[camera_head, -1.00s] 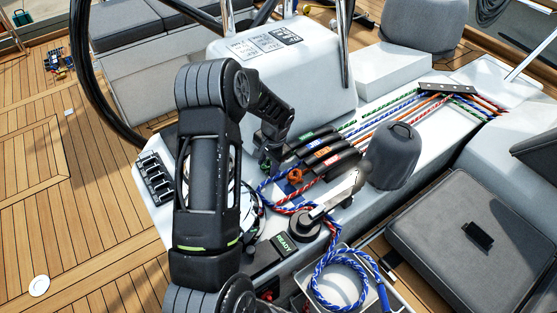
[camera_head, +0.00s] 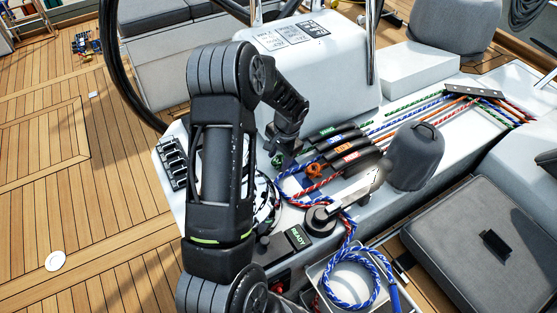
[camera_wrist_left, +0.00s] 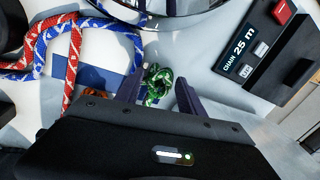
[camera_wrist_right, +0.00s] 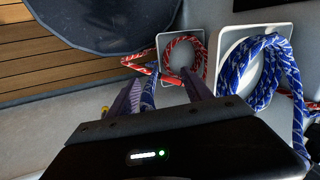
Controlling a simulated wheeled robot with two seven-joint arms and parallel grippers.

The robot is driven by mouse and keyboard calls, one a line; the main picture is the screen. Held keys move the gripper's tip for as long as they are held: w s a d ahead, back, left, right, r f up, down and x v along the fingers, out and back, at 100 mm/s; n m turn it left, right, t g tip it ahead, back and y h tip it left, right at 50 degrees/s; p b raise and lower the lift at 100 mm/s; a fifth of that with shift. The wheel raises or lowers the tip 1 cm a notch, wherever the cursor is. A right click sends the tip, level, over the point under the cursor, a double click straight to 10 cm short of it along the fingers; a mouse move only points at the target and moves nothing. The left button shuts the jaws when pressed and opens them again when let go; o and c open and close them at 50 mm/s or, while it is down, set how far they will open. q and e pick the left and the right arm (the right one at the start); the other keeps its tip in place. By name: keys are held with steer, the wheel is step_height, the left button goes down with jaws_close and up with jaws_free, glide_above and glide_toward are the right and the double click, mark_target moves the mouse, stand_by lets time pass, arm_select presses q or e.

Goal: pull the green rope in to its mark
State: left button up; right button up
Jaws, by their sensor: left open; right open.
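The green rope ends in a small knotted bunch (camera_wrist_left: 158,86), seen between the fingertips of my left gripper (camera_wrist_left: 158,92) in the left wrist view. That gripper is open, and I cannot tell whether it touches the bunch. In the head view my left gripper (camera_head: 279,160) points down just left of the black rope clutches, mostly hiding the bunch. Behind the green-labelled clutch (camera_head: 328,132), the green rope (camera_head: 405,109) runs back along the white console. Its mark cannot be made out. My right gripper (camera_wrist_right: 163,92) is open, seen only in the right wrist view, above coiled ropes.
A blue rope coil (camera_head: 350,278) lies in a bin in front. An orange knot (camera_head: 314,170) and red and blue ropes lie close to the left gripper. A grey covered winch (camera_head: 414,157) stands farther right.

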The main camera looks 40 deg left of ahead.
arm_select(q)
steer(key=r, duration=0.3)
steer(key=d+r, duration=0.1)
steer(key=r, duration=0.2)
steer(key=shift+s+d+r+b, duration=0.15)
steer(key=shift+r+b, duration=0.05)
steer(key=shift+b, duration=0.2)
steer(key=shift+r, duration=0.1)
